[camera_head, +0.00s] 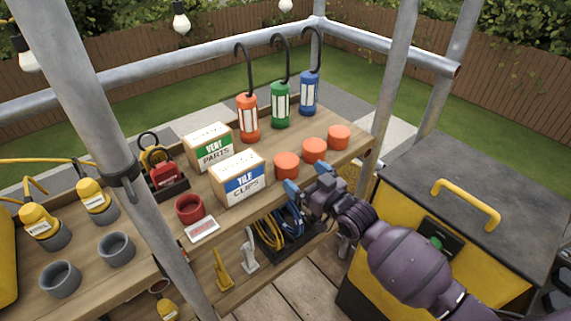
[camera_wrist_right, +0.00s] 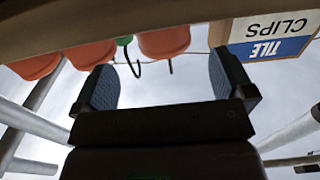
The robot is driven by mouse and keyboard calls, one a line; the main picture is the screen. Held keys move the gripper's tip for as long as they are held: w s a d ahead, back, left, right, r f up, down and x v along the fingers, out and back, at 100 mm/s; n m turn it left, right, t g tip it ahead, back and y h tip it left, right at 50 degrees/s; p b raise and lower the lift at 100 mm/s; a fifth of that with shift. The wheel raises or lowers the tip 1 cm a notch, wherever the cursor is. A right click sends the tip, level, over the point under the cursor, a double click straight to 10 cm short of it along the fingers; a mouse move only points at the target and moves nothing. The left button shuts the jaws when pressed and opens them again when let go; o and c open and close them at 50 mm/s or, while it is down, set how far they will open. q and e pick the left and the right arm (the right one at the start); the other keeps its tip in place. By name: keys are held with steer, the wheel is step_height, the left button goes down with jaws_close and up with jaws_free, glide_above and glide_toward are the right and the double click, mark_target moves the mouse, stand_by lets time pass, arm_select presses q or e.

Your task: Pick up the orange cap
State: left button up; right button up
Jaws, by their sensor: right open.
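Three orange caps stand in a row near the front right of the wooden shelf: a left one (camera_head: 287,165), a middle one (camera_head: 314,150) and a right one (camera_head: 339,137). My right gripper (camera_head: 306,180) is open and empty at the shelf's front edge, just before the left and middle caps. In the right wrist view, upside down, the left cap (camera_wrist_right: 165,42) shows beyond the gap between the blue-padded fingers (camera_wrist_right: 163,78). The middle cap (camera_wrist_right: 90,55) and right cap (camera_wrist_right: 35,65) lie left of it. My left gripper is not in view.
The tile clips box (camera_head: 238,180) stands left of the caps. Orange, green and blue hooked lamps (camera_head: 280,104) stand behind. A scaffold pole (camera_head: 390,90) rises at right, near a black-topped yellow cabinet (camera_head: 470,190). A lower shelf holds cables (camera_head: 272,232).

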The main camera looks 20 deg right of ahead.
mark_target(286, 162)
steer(key=shift+b+x, duration=0.55)
steer(key=shift+x, duration=3.15)
steer(key=shift+s+a+r, duration=0.15)
steer(key=shift+a, duration=0.05)
steer(key=c, duration=1)
